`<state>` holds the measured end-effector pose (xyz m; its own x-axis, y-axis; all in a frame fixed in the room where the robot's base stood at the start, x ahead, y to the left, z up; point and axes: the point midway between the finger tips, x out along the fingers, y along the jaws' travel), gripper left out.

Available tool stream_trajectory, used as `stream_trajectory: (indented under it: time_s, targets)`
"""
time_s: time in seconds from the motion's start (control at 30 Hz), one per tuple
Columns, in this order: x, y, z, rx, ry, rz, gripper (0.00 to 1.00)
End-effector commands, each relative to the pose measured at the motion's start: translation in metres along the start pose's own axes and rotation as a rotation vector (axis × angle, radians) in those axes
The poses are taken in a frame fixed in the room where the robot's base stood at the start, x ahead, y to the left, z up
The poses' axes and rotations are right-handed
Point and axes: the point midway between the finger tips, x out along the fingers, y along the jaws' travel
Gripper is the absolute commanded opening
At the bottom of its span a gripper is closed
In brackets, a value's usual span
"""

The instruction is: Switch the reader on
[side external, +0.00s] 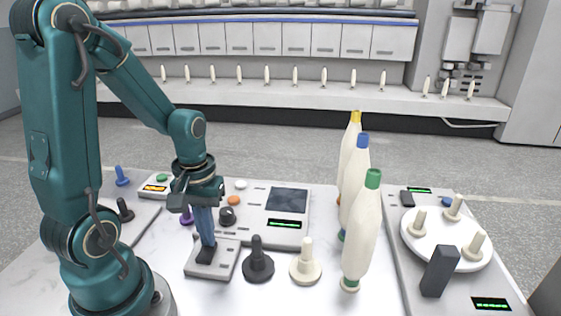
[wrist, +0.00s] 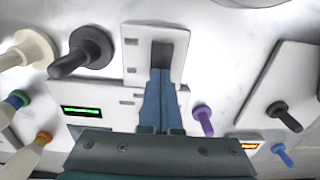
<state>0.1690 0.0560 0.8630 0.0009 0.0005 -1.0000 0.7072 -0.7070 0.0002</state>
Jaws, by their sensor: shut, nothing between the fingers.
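A small light-grey plate (side external: 196,270) with a dark rocker or slot (side external: 205,256) lies on the white table. In the wrist view the plate (wrist: 136,50) shows with its dark part (wrist: 162,54). My gripper (side external: 207,246) points down with its blue fingers together and empty. Its tips (wrist: 160,74) are at the near end of the dark part; I cannot tell whether they press on it. Behind the plate is a grey console (side external: 258,205) with a dark screen (side external: 287,200) and a lit green display (side external: 284,223). Which unit is the reader is unclear.
A black peg (side external: 257,262) and a cream peg (side external: 305,264) stand right of the plate, near the tall cream bobbins (side external: 360,235). A purple peg (wrist: 203,120) is close to the fingers. A small box with an orange display (side external: 155,188) stands behind left.

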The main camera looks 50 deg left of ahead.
Motion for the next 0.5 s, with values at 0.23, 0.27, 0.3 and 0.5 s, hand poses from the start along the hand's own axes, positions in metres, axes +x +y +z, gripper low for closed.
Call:
stream_trajectory:
  time_s: [0.23,0.27,0.3,0.5]
  targets:
    - [0.001,0.0,0.0,0.0,0.0,0.0,0.0]
    - [-0.001,0.0,0.0,0.0,0.001,0.0,0.0]
    - [-0.003,0.0,-0.001,0.0,0.002,0.001,0.0]
    - [-0.019,0.0,-0.001,0.0,0.004,0.001,0.0]
